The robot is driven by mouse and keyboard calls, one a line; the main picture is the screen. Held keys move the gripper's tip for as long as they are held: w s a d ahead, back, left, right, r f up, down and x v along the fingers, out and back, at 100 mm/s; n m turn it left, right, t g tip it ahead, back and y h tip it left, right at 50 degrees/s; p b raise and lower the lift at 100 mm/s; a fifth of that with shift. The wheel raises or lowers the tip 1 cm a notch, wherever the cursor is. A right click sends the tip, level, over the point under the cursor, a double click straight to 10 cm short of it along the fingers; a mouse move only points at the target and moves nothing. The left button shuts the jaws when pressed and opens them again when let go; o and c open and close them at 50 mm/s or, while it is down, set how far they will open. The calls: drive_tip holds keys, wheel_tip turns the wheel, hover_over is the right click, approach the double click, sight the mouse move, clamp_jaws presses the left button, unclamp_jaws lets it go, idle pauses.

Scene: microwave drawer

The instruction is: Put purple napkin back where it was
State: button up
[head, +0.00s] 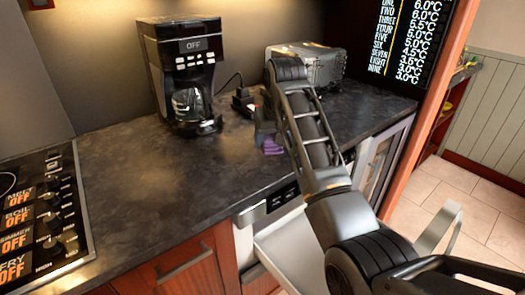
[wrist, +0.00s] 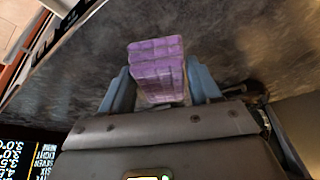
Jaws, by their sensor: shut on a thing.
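The purple napkin (wrist: 157,70) is a folded, block-like bundle between the two blue fingers of my gripper (wrist: 160,88) in the wrist view. My gripper is shut on it. In the head view, the napkin (head: 272,145) shows as a small purple patch at my gripper (head: 265,132), over the dark countertop near its front edge. My arm hides part of it. I cannot tell whether the napkin touches the counter.
A coffee maker (head: 183,80) stands left of my gripper, and a toaster (head: 318,65) stands behind my arm. An open drawer (head: 280,250) juts out below the counter. The stovetop (head: 40,220) is at far left. The countertop (head: 150,180) between is clear.

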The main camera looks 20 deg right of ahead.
sight(262, 164)
drive_tip(key=shift+w+a+f, duration=0.8)
drive_tip(key=shift+w+a, duration=0.1)
drive_tip(key=shift+w, duration=0.15)
drive_tip(key=shift+f+p, duration=0.5)
drive_tip(key=shift+f, duration=1.55)
drive_tip(key=shift+f, duration=0.15)
drive_tip(key=o, duration=1)
drive_tip(key=v, duration=1.2)
drive_tip(key=shift+r+b, duration=0.25)
drive_tip(key=shift+b, duration=0.2)
